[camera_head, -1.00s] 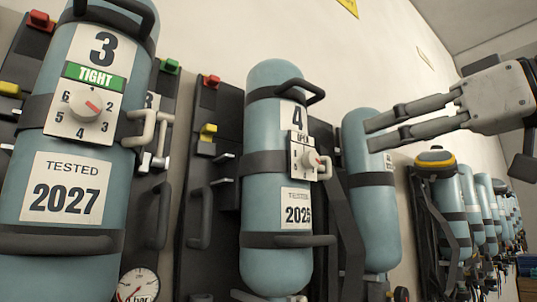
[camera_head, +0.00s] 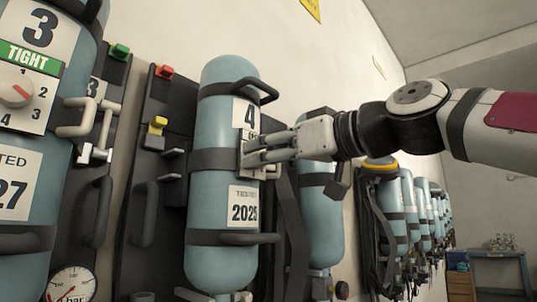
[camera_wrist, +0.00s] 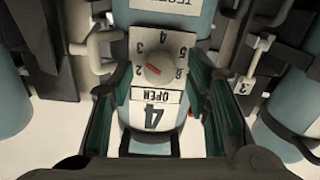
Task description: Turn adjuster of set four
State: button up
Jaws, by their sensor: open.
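Set four is a light blue cylinder (camera_head: 222,120) with a white "4" label and a "2025" tag (camera_head: 243,206). Its adjuster, a round white knob (camera_wrist: 160,69) with a red pointer on a numbered plate, shows upside down in the wrist view. The pointer lies between 2 and 3, and the plate's strip reads "OPEN". My gripper (camera_head: 255,154) is in front of the adjuster and mostly hides it in the head view. In the wrist view its dark fingers (camera_wrist: 160,80) are open, one on each side of the knob, with gaps visible; I cannot tell how deep they reach.
Set three (camera_head: 20,185), with a green "TIGHT" strip, stands at the left. A grey handle (camera_head: 260,90) juts out above the adjuster; another handle (camera_wrist: 95,48) is beside it. More cylinders stand at the right. A bench (camera_head: 497,270) is at the far right.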

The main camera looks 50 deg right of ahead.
jog(key=shift+w, duration=0.15)
jog(key=shift+c, duration=0.6)
grip_shut()
jog(key=shift+m, duration=0.3)
jog(key=m+b, duration=0.1)
jog(key=m, duration=1)
jog(key=shift+d+b, duration=0.15)
jog(key=shift+b, duration=0.25)
